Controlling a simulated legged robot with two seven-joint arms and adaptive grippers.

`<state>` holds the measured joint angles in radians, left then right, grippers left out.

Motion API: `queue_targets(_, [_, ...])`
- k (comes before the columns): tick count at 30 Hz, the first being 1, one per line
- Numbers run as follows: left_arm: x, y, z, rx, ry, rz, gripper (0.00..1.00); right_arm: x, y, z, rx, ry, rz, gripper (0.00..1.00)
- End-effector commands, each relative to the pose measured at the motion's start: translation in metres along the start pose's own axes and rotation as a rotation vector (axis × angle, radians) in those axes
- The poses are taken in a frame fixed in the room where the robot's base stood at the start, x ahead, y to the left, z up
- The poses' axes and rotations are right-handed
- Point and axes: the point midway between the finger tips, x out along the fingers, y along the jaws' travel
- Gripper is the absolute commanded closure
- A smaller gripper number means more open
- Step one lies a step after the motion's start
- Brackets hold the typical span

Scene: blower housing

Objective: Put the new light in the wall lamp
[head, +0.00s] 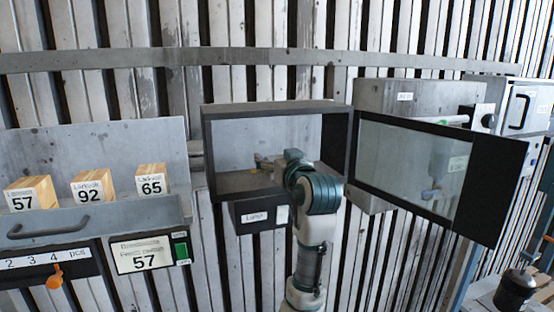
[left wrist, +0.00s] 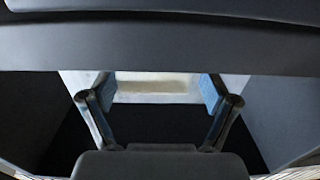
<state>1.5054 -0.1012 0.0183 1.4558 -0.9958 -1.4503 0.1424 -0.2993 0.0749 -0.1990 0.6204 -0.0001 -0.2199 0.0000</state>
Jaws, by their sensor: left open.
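The wall lamp (head: 277,108) is a dark-rimmed open box in the middle of the head view. Its glazed door (head: 413,165) hangs open to the right. My left gripper (head: 262,161) is inside the box, near its left inner part, with its wrist across the lower right of the opening. In the left wrist view, its two blue-padded fingers (left wrist: 163,92) are spread apart. A pale horizontal strip (left wrist: 152,87) shows between and beyond them; I cannot tell whether it is a light or part of the lamp's back. No held light is seen. My right gripper is out of view.
The lamp's dark frame edge (left wrist: 160,58) crosses close to the wrist camera. A shelf at left holds numbered wooden blocks (head: 93,188), above a drawer handle (head: 48,228). A grey box (head: 390,96) stands behind the open door. A black knob (head: 515,287) is at lower right.

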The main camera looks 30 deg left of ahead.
Motion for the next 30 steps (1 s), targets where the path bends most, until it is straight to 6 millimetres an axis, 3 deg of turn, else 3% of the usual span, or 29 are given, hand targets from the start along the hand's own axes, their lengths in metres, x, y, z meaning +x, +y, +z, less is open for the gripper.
queue_targets(15, [-0.102,0.001,0.002,-0.002,0.003,0.003,0.13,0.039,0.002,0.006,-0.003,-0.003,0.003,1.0])
queue_targets(21, [-0.117,0.0,0.001,-0.001,0.0,0.002,0.13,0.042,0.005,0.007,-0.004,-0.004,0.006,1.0])
queue_targets(30, [-0.118,0.0,0.0,-0.001,0.001,0.001,0.13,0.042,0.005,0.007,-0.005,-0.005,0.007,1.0])
